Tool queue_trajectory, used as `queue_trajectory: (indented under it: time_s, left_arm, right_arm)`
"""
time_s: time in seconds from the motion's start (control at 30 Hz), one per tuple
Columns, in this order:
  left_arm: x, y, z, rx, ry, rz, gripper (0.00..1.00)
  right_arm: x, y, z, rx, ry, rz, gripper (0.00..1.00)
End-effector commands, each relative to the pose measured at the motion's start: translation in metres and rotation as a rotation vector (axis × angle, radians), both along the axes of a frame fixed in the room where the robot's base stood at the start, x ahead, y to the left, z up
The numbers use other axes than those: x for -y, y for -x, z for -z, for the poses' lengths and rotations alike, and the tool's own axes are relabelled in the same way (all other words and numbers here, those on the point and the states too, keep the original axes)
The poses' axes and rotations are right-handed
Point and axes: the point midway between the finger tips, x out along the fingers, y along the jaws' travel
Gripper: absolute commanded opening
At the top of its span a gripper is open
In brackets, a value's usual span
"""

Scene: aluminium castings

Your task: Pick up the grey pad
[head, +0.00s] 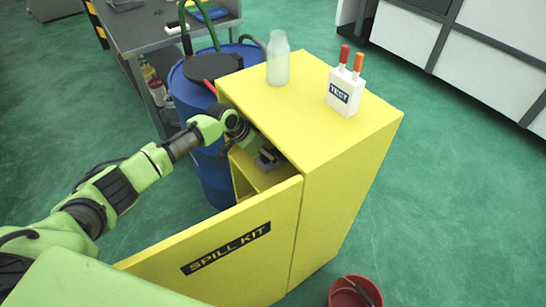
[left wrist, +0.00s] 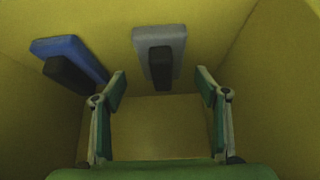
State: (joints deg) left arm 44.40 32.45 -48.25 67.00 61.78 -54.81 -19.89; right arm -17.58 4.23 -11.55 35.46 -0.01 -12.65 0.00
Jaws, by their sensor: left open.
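The grey pad (left wrist: 158,36) shows at the top middle of the left wrist view, inside the yellow cabinet, with a dark block on its face. My left gripper (left wrist: 160,78) is open and empty, its two fingers spread below and to either side of the pad. I see no contact between them. In the head view my left gripper (head: 258,148) reaches into the cabinet's open compartment. A dark grey shape there at its tip is too small to tell apart. My right gripper is not in view.
A blue pad (left wrist: 66,46) with a dark block lies left of the grey one. The yellow cabinet (head: 320,170) has its SPILL KIT door (head: 190,235) open. On top stand a bottle (head: 278,60) and a TEST box (head: 345,92). Blue drums (head: 205,170) stand beside it; a red bucket (head: 353,285) is in front.

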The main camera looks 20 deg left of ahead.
Motion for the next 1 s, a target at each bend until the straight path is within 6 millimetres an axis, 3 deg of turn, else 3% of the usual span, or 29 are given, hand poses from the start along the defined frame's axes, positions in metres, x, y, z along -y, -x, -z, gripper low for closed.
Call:
queue_trajectory:
  time_s: [0.27,0.57,0.73,1.0]
  left_arm:
    - [0.009,-0.016,0.026,-0.001,0.001,0.000,0.67]
    - [0.010,-0.017,0.029,0.000,0.000,-0.001,0.67]
    - [0.010,-0.017,0.029,0.000,0.000,-0.001,0.28]
    - [0.010,-0.017,0.029,0.000,0.000,-0.001,0.25]
  right_arm:
    - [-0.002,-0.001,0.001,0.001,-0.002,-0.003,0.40]
    - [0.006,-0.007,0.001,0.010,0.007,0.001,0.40]
    - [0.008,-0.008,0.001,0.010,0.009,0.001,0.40]
    - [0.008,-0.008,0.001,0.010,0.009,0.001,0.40]
